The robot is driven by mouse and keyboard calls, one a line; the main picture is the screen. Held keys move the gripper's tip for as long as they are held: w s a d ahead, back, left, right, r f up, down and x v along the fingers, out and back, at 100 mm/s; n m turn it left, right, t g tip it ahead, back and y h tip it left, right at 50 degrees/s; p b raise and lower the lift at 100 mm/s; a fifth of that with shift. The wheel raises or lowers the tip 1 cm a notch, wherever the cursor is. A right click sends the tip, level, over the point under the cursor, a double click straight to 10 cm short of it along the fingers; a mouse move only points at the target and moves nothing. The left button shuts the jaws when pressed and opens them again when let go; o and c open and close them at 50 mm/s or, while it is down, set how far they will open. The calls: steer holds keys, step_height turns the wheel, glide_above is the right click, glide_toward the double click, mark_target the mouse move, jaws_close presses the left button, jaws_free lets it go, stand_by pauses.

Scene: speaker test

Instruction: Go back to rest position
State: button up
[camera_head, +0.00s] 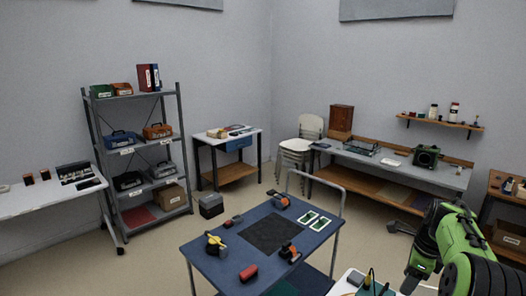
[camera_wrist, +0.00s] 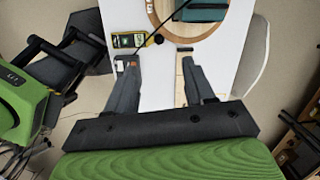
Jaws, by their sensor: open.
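My gripper (camera_wrist: 157,62) is open in the wrist view, its two dark fingers apart with nothing between them. It points at a white tabletop (camera_wrist: 158,95). A yellow device (camera_wrist: 128,40) lies just beyond the left fingertip; I cannot tell whether they touch. In the head view my green and black arm reaches in at the lower right, and my fingers cannot be made out there.
A round wooden piece (camera_wrist: 195,38) with a dark green object (camera_wrist: 205,12) lies beyond my fingers, with a black cable beside it. A blue cart (camera_head: 205,258) with tools stands in front. A shelf rack (camera_head: 95,130) and a workbench (camera_head: 390,167) line the walls.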

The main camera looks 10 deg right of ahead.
steer(key=s+a+r+n+t+h+b, duration=0.1)
steer(key=s+a+r+n, duration=0.2)
steer(key=a+n, duration=0.3)
steer(key=s+a+r+n, duration=0.3)
steer(key=a+r+n, duration=0.1)
steer(key=a, duration=0.4)
steer(key=s+a+r+n+t+h+b, duration=0.1)
steer(key=s+a+r+n, duration=0.2)
steer(key=a, duration=0.4)
steer(key=s+a+f+n+t, duration=0.1)
steer(key=s+a+f+n, duration=0.1)
steer(key=s+a+n, duration=0.2)
steer(key=s+a+f+n+t+y+b, duration=0.1)
steer(key=s+a+n, duration=0.3)
steer(key=s+n, duration=0.5)
steer(key=shift+s+f+n, duration=0.3)
steer(key=shift+s+f, duration=0.5)
steer(key=shift+f, duration=0.1)
